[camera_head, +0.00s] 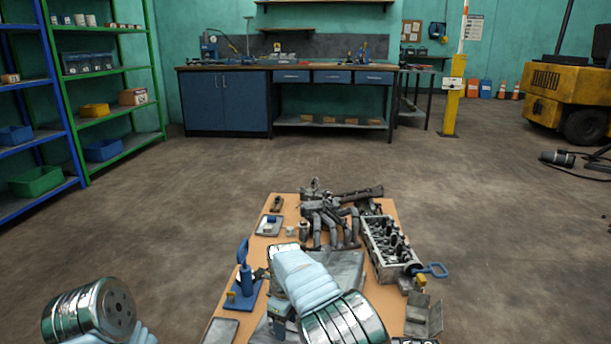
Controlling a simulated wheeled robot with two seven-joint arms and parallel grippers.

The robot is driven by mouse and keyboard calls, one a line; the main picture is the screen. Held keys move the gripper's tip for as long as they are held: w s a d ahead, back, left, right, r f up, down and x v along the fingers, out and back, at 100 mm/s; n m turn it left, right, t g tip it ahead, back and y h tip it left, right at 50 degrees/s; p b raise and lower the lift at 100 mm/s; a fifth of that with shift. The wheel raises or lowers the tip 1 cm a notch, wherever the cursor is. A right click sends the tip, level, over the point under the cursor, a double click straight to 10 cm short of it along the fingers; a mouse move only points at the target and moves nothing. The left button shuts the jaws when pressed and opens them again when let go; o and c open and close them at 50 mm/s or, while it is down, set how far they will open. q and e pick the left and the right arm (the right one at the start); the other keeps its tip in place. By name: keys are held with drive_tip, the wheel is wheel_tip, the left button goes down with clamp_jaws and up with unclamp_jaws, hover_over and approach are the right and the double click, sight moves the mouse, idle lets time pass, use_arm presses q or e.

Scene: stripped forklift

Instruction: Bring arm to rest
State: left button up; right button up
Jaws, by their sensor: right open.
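My right arm, with a pale blue sleeve and shiny metal rings, reaches over the wooden table (213,331) from the bottom. My right gripper (279,322) is below the bend of that arm, low over the table, and is open. The arm partly hides it, and I see nothing held in it. My left arm shows only as a metal-capped link and a bit of pale sleeve at the bottom left. My left gripper is out of the picture.
The table carries a grey engine block (391,245), a pipe manifold (335,222), a blue stand tool (244,278) and small parts. Shelves (105,70) stand left, a blue workbench (226,103) behind, and a yellow forklift (560,95) right. The floor around the table is mostly clear.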

drive_tip(key=s+d+f+n+y+p, duration=0.1)
drive_tip(key=s+d+f+n, duration=0.35)
drive_tip(key=d+f, duration=0.25)
drive_tip(key=s+d+f+n+p, duration=0.2)
drive_tip(key=s+d+f+n, duration=0.25)
drive_tip(key=d+f, duration=0.35)
drive_tip(key=s+d+r+n+t+y+p, duration=0.1)
drive_tip(key=s+n+y+p, duration=0.1)
drive_tip(key=s+n, duration=1)
drive_tip(key=s+y, duration=0.1)
drive_tip(key=s, duration=0.7)
drive_tip(key=shift+d, duration=0.25)
drive_tip(key=shift+s+r, duration=0.1)
